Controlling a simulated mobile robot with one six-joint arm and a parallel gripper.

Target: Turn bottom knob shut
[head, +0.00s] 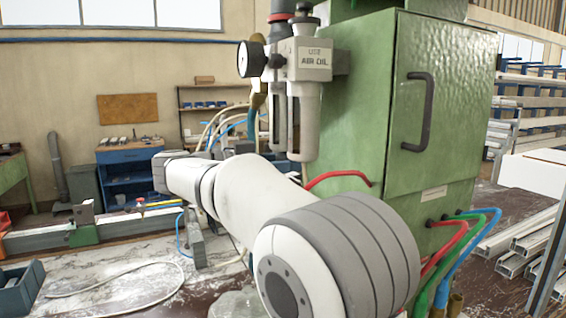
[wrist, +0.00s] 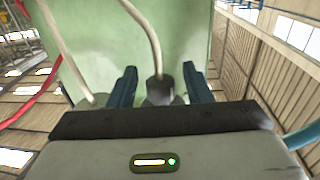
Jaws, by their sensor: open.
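In the wrist view my gripper (wrist: 160,82) is open, its two blue fingers apart. A dark round fitting (wrist: 160,88) with a pale hose shows between the fingers; I cannot tell whether it is the bottom knob or whether the fingers touch it. The green cabinet (wrist: 185,35) is behind it. In the head view the cabinet (head: 440,100) stands at the right, with the air filter unit (head: 304,90) and its gauge (head: 252,59) on its left side. My gripper is hidden behind my arm there, and no bottom knob shows clearly.
Red, green and blue hoses (head: 462,240) leave the cabinet's lower front. A red hose (head: 338,175) arches beside my arm. The bench (head: 110,283) at the left carries a loose pale hose and a blue-grey bin (head: 20,290). Metal profiles (head: 520,240) lie at the right.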

